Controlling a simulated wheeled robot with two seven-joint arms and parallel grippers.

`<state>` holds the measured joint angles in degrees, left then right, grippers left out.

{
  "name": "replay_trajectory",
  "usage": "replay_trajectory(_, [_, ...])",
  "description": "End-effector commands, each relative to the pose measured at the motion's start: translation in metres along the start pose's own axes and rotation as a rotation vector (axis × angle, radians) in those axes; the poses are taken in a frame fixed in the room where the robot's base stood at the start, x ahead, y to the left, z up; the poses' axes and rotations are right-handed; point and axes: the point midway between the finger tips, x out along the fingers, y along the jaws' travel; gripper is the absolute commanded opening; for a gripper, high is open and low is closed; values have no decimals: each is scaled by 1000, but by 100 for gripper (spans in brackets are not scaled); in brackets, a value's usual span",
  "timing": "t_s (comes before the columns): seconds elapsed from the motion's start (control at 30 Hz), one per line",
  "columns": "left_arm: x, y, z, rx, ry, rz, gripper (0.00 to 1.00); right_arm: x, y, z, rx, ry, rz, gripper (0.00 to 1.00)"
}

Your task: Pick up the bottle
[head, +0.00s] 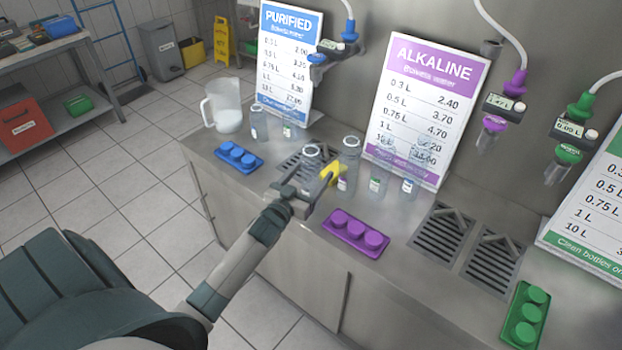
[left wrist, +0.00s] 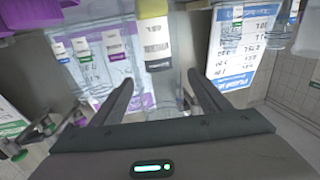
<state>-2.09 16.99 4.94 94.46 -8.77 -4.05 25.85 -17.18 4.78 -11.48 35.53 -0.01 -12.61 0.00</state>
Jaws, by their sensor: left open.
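Several clear bottles with small labels stand on the steel counter. My left gripper is open. In the left wrist view, which looks upside down, a clear bottle with a white label (left wrist: 155,40) shows ahead between the fingers of the left gripper (left wrist: 160,78). I cannot tell whether the fingers touch it. A yellow piece (head: 333,173) is beside the gripper. My right gripper is not in view.
Blue (head: 239,156), purple (head: 356,232) and green (head: 525,314) cap trays lie on the counter. A white jug (head: 222,105) stands at the left end. Price boards, including the alkaline one (head: 430,90), and hanging dispensers line the back. Drain grates (head: 443,233) are at right.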

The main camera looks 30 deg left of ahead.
Motion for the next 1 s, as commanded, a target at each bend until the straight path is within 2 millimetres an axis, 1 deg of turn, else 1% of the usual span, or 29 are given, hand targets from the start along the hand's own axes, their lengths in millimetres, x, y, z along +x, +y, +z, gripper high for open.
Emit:
replay_trajectory(0.2, [0, 0, 0, 0, 0, 0, 70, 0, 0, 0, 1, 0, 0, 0])
replay_trajectory(0.27, [0, 0, 0, 0, 0, 0, 55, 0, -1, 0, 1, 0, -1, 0])
replay_trajectory(0.3, [0, 0, 0, 0, 0, 0, 46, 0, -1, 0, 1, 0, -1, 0])
replay_trajectory(0.37, [0, 0, 0, 0, 0, 0, 31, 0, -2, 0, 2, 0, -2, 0])
replay_trajectory(0.4, [0, 0, 0, 0, 0, 0, 26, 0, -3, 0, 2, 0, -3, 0])
replay_trajectory(0.77, [0, 0, -2, 0, 2, 0, 26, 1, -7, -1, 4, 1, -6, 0])
replay_trajectory(0.87, [0, 0, -6, 0, 2, 0, 26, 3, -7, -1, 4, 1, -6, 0])
replay_trajectory(1.0, [0, 0, -18, 2, 3, 1, 26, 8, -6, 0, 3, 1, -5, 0])
